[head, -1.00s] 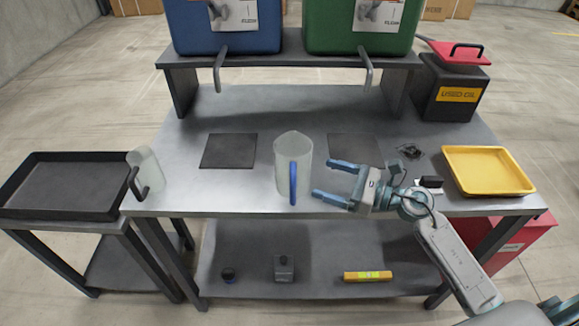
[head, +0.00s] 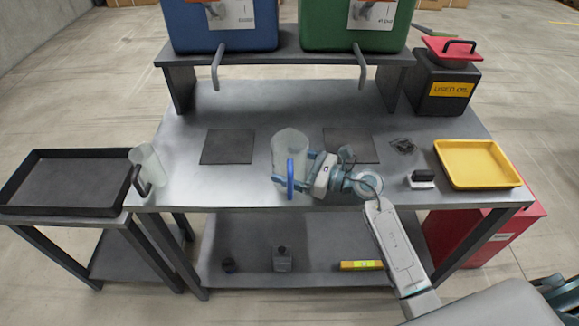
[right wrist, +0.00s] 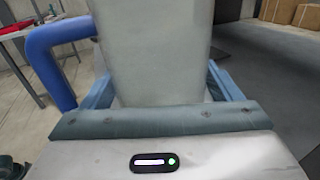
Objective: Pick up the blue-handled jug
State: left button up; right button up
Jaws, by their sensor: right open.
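The blue-handled jug (head: 290,147) is a pale translucent jug standing upright near the front middle of the grey table. Its blue handle (head: 291,179) faces the front edge, and it also shows at the left of the right wrist view (right wrist: 58,45). My right gripper (head: 292,168) comes in from the right at the jug. In the right wrist view the jug's body (right wrist: 153,50) stands between the two open fingers. Whether the fingers touch the jug cannot be told. My left gripper is not in view.
A second jug with a dark handle (head: 148,160) stands at the table's left edge, by a black tray (head: 65,152). A yellow tray (head: 478,183), a used-oil box (head: 445,108) and a small dark item (head: 422,179) are at right. Blue (head: 188,30) and green (head: 315,30) tanks stand behind.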

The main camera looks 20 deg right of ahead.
jog(key=shift+w+a, duration=0.4)
jog(key=shift+a, duration=0.1)
jog(key=shift+c, duration=0.2)
jog(key=c, duration=0.7)
jog(key=shift+c, duration=0.2)
jog(key=shift+r, duration=0.1)
